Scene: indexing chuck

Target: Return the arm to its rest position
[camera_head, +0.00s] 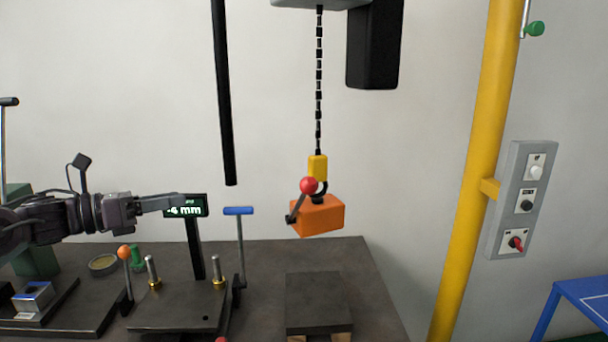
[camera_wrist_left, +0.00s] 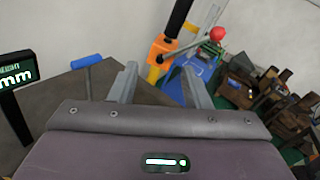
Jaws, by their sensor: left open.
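My left gripper (camera_head: 178,203) comes in from the left in the head view, held above the table in front of the small display (camera_head: 199,211) that reads "-4 mm". In the left wrist view its two fingers (camera_wrist_left: 158,84) are spread apart with nothing between them. An orange block (camera_head: 318,216) with a red-knobbed lever hangs from a yellow hook (camera_head: 318,167) and black chain, to the right of the gripper and apart from it. My right gripper is in neither view.
The dark table (camera_head: 262,262) holds a plate with two upright pins (camera_head: 218,271), a blue T-handle (camera_head: 238,211) and a dark block (camera_head: 318,300). A yellow post (camera_head: 476,170) with a control panel (camera_head: 521,200) stands right, beside a blue table (camera_head: 585,295).

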